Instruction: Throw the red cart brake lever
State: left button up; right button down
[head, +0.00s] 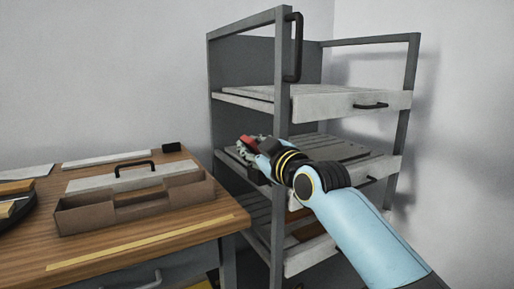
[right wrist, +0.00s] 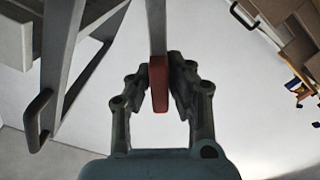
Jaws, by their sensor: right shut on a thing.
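The red brake lever (head: 249,141) shows at the near left post of the grey cart (head: 283,75), beside the middle shelf. In the right wrist view the lever's red grip (right wrist: 159,84) hangs on a grey bar (right wrist: 157,28) between my fingers. My right gripper (head: 245,148) reaches in from the right and is shut on the lever; its two dark fingers show on either side of the grip in the right wrist view (right wrist: 163,85). The lever's pivot is hidden. My left gripper is not in view.
The cart's upper shelf (head: 345,106) lies above my right arm. A black handle (head: 298,48) rises on the near post.

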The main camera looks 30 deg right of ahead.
jog(key=shift+a+f, duration=0.1)
jog(key=shift+f, duration=0.1)
dwell(0.3)
jog(key=c, duration=1.3)
grip_release()
jog(key=s, duration=0.8)
jog(key=s+d, duration=0.1)
jog(key=s, duration=0.3)
